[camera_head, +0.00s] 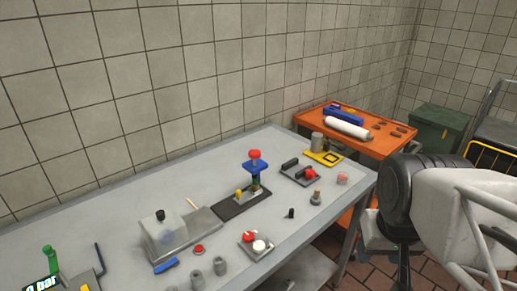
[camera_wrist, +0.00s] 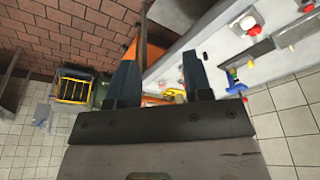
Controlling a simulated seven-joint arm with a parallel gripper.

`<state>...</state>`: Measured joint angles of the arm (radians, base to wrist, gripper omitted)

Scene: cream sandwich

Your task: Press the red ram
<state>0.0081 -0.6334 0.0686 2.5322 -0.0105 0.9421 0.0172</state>
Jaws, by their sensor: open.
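A small press with a red-topped ram (camera_head: 255,155) stands upright on a dark base plate (camera_head: 232,211) near the middle of the grey table. Below the red cap is a blue block (camera_head: 256,167). In the wrist view a small blue part (camera_wrist: 238,88), probably of this press, shows right of my fingers. My gripper (camera_wrist: 158,65) is open with nothing between its two dark fingers. It is apart from the press. The head view does not clearly show my gripper.
An orange table (camera_head: 375,146) stands at the back right. A large black ring (camera_head: 395,200) on a grey-white body fills the right.

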